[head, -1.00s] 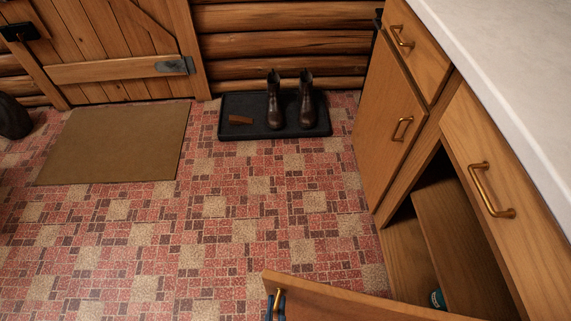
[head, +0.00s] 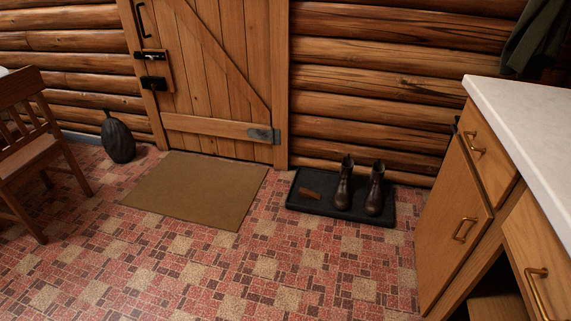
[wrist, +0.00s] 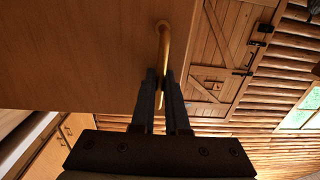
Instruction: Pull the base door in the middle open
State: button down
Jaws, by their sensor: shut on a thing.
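The middle base door (wrist: 75,50) fills the upper left of the wrist view as a flat wooden panel. Its brass handle (wrist: 164,42) stands between the fingers of my gripper (wrist: 162,82), which is shut on it. In the head view the door and my gripper are out of frame. The open cabinet bay (head: 492,296) shows at the lower right, with part of a wooden shelf inside. The door stands swung out from this bay, but the exact angle cannot be told.
Left of the bay is a closed base door (head: 455,225) under a drawer (head: 487,150) and pale countertop (head: 525,110). A boot tray (head: 300,203) with boots, a doormat (head: 195,190) and a chair (head: 30,150) stand farther off. The tiled floor (head: 260,285) between is clear.

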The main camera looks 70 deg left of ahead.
jog(key=shift+f, duration=0.1)
jog(key=c, duration=1.2)
grip_release()
jog(key=shift+s+d, duration=0.1)
jog(key=v, duration=1.2)
jog(key=shift+s+d, duration=0.15)
jog(key=shift+d, duration=0.25)
